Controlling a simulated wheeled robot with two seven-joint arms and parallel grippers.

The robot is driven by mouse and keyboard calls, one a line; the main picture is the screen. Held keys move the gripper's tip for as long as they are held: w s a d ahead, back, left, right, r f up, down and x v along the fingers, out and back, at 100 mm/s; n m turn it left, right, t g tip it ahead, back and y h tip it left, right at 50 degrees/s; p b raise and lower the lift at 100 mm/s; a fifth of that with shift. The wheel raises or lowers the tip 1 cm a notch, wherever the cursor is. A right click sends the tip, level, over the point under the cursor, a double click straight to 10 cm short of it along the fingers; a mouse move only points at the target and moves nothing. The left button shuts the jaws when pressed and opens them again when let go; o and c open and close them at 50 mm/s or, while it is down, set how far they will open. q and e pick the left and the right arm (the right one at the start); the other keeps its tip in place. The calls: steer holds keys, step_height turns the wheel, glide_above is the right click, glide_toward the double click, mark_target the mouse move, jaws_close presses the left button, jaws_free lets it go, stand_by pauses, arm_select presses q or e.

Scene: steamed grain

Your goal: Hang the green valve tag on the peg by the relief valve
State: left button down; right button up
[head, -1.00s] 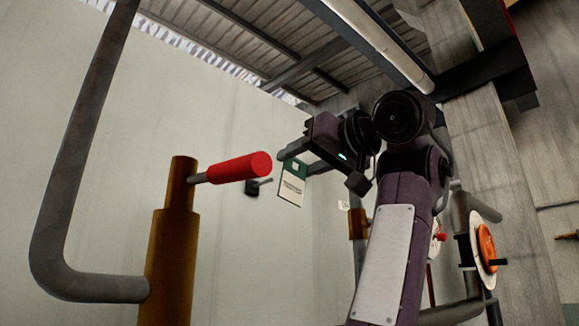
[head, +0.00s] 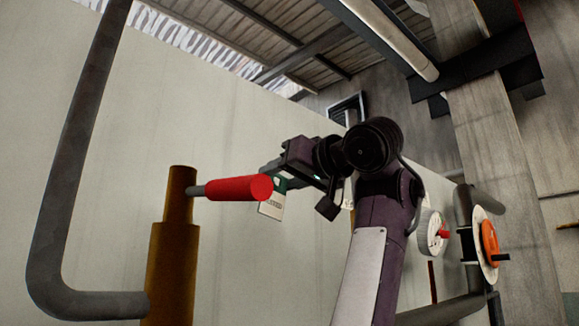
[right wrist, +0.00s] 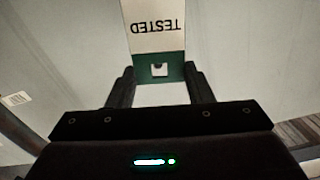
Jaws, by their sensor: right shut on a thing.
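The valve tag (head: 271,207), white with a green top end, hangs from my right gripper (head: 272,174). In the right wrist view the tag (right wrist: 155,38) reads "TESTED" upside down, and its green end with a small hole sits between the fingertips (right wrist: 159,75). The brass relief valve (head: 178,245) stands at left with a red-capped handle (head: 235,188) pointing right. The cap's end overlaps the tag's left edge in the head view. The dark wall peg is hidden now, behind the cap or the tag. My left gripper is not in view.
A grey pipe (head: 75,150) bends around the valve's left side. A white gauge (head: 430,232) and an orange handwheel (head: 489,243) are at right. A small label (right wrist: 15,99) is on the pale wall, which is otherwise mostly bare.

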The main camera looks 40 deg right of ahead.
steer(key=shift+w+a+p, duration=0.1)
steer(key=shift+w+p, duration=1.1)
steer(key=shift+w, duration=0.05)
steer(key=shift+w+f, duration=0.15)
steer(key=shift+w, duration=0.05)
steer(key=shift+w+b, duration=0.35)
steer(key=o, duration=1.1)
steer(key=shift+c, duration=0.2)
